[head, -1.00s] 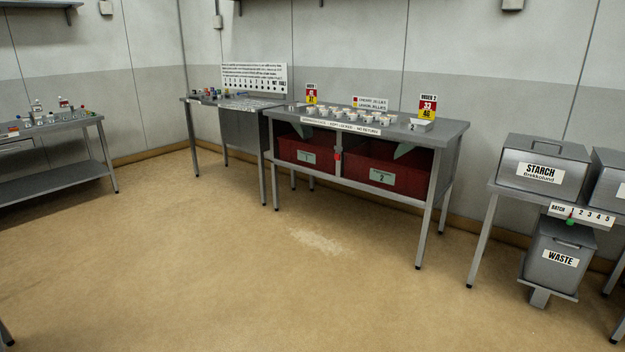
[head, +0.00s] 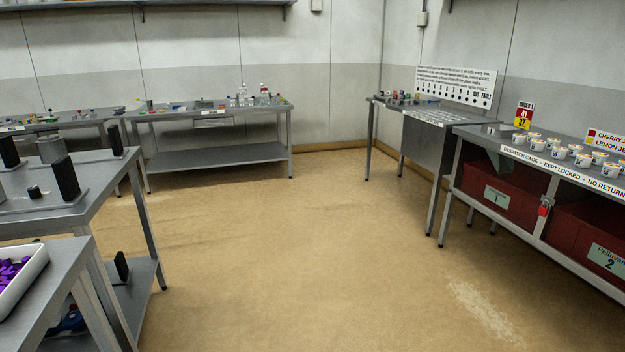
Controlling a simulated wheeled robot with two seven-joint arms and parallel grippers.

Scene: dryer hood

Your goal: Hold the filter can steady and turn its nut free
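Neither of my grippers is in view. A grey cylinder (head: 51,149), which may be the filter can, stands on the metal table (head: 60,212) at the left edge of the head view. I cannot tell whether this piece is the nut, and no nut shows clearly on the cylinder.
A white tray of purple pieces (head: 36,262) sits on a nearer table at lower left. Benches with small items (head: 215,158) stand along the back wall. The despatch cage table (head: 545,200), with red bins, is at right. The tan floor (head: 300,240) between is clear.

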